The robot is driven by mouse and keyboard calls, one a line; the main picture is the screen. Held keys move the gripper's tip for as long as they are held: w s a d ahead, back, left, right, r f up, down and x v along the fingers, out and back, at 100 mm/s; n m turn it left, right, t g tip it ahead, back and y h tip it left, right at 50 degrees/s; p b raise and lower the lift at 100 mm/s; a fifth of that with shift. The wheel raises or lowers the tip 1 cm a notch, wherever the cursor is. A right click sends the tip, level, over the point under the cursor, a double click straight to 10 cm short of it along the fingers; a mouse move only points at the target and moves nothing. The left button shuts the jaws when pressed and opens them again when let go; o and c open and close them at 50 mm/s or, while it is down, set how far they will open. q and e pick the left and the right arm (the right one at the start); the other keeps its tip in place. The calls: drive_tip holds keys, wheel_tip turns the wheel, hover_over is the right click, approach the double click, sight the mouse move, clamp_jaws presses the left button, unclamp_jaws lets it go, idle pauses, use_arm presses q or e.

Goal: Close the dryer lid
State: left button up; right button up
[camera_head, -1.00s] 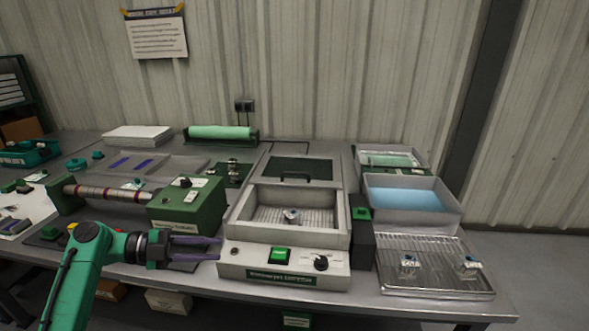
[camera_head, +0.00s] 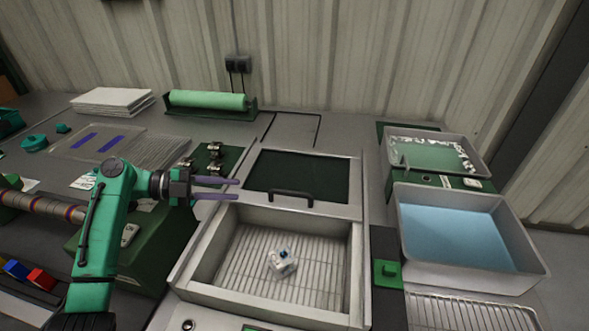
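The dryer (camera_head: 190,291) is an open light-grey box with a wire rack inside, and a small white and blue part (camera_head: 282,264) lies on the rack. Its lid (camera_head: 321,177), a dark panel in a pale frame, sits behind the opening, leaving the chamber uncovered. A black handle (camera_head: 291,195) stands at the lid's front edge. My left gripper (camera_head: 238,189) is open and empty, with its two purple fingers pointing right, to the left of the handle and apart from it. My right gripper is not in view.
A tray of blue liquid (camera_head: 455,235) and a tray of green liquid (camera_head: 435,157) stand to the right. A green button box (camera_head: 387,272) is beside the dryer. A green machine (camera_head: 125,245) lies below my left arm. A green roll (camera_head: 207,100) is at the back.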

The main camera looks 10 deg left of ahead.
use_arm(q)
drive_tip(key=p, duration=0.2)
approach(281, 192)
drive_tip(key=d, duration=0.2)
drive_tip(key=p+x, duration=0.1)
drive_tip(key=x, duration=0.4)
drive_tip(key=p+x, duration=0.1)
drive_tip(key=x, duration=0.2)
drive_tip(key=shift+w+f+p, duration=0.25)
drive_tip(key=shift+w+p, duration=0.05)
drive_tip(key=shift+w, duration=0.15)
drive_tip(key=shift+d+f, duration=0.15)
drive_tip(key=shift+d, duration=0.25)
drive_tip(key=shift+w+f, duration=0.1)
drive_tip(key=shift+f, duration=0.05)
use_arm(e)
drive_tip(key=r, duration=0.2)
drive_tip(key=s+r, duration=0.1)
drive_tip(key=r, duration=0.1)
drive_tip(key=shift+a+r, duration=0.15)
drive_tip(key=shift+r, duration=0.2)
use_arm(q)
drive_tip(key=c, duration=0.4)
clamp_jaws()
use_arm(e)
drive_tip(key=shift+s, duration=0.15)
